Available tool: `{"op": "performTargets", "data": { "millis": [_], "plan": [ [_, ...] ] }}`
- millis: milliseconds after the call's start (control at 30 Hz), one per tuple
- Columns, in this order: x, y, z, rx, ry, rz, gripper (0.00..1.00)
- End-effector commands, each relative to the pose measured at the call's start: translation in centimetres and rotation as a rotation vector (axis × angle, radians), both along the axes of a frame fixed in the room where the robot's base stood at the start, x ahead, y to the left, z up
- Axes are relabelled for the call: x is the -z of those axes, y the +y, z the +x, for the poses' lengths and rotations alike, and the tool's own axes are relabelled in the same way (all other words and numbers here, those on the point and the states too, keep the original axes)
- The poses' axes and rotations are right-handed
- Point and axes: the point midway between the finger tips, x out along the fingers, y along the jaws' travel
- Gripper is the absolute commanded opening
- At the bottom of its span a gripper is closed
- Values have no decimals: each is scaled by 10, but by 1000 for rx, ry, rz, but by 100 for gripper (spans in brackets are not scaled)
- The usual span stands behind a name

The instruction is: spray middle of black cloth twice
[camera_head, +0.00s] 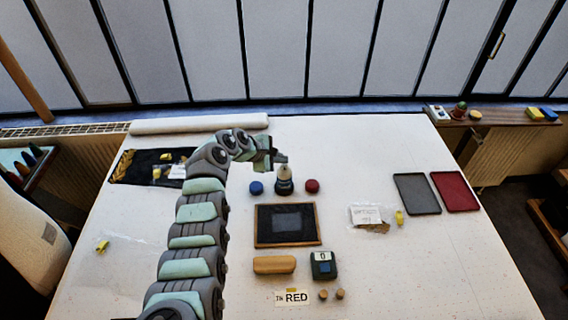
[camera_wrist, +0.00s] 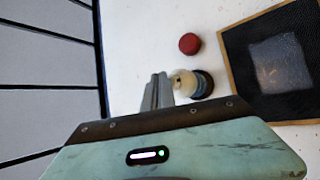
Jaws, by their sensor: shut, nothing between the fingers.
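A black cloth (camera_head: 265,226) lies in a wooden frame near the table's middle, with a lighter grey patch at its centre. It also shows at the right of the wrist view (camera_wrist: 240,60). A small spray bottle (camera_head: 284,187) with a dark body and pale top stands upright behind the frame; in the wrist view the bottle (camera_wrist: 203,84) is beside my fingertips. My gripper (camera_head: 280,158) is shut and empty, close to the bottle's top. In the wrist view my gripper (camera_wrist: 158,90) has its fingers together; whether they touch the bottle I cannot tell.
A blue disc (camera_head: 256,188) and a red disc (camera_head: 312,186) flank the bottle. A wooden block (camera_head: 274,264), a dark counter box (camera_head: 323,265) and a "RED" card (camera_head: 292,297) lie in front. Grey (camera_head: 417,194) and red (camera_head: 456,192) panels lie right. The table's front right is clear.

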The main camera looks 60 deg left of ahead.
Motion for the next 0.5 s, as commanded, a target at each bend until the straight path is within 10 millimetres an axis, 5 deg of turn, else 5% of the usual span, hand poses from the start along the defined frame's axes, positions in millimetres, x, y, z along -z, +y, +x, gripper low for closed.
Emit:
{"op": "performTargets", "data": {
  "millis": [500],
  "plan": [
    [6,0,0,0,1,0,0]
  ]
}}
